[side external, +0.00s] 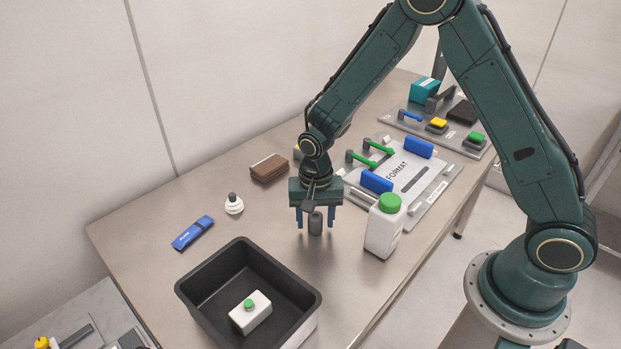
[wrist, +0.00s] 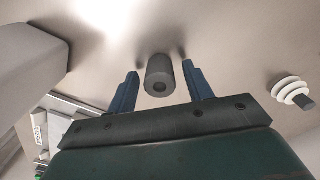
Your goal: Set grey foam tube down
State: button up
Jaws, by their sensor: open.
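The grey foam tube (side external: 315,224) is a short dark grey cylinder. It stands upright on the bare metal table, behind the black bin. In the wrist view the tube (wrist: 159,76) shows end-on, with a small hole in its middle. My gripper (side external: 315,222) points down over it, one blue finger on each side. In the wrist view the fingers (wrist: 160,72) are open, with a gap on both sides of the tube. Neither finger appears to touch it.
A white bottle with a green cap (side external: 384,228) stands close to the right. A white suction cup (side external: 234,205), blue packet (side external: 192,233) and brown block (side external: 269,168) lie left. A format plate (side external: 437,187) lies behind right.

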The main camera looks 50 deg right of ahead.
aim_at(315, 215)
jog(key=shift+r, duration=0.1)
notch_tip(315, 215, up, 12)
dwell(0.8)
jog(key=shift+r, duration=0.1)
dwell(0.4)
jog(key=s+d+r+n+t, duration=0.3)
jog(key=s+d+r+n, duration=0.1)
jog(key=s+r, duration=0.7)
jog(key=s+d+r+n+t, duration=0.1)
jog(key=s+r+n, duration=0.1)
jog(key=s, duration=0.4)
jog(key=s+d+r+n+t, duration=0.1)
jog(key=s+r+n, duration=0.1)
jog(key=s, duration=0.3)
jog(key=shift+s+r+n+t, duration=0.3)
jog(key=shift+s+n, duration=0.05)
jog(key=shift+n, duration=0.15)
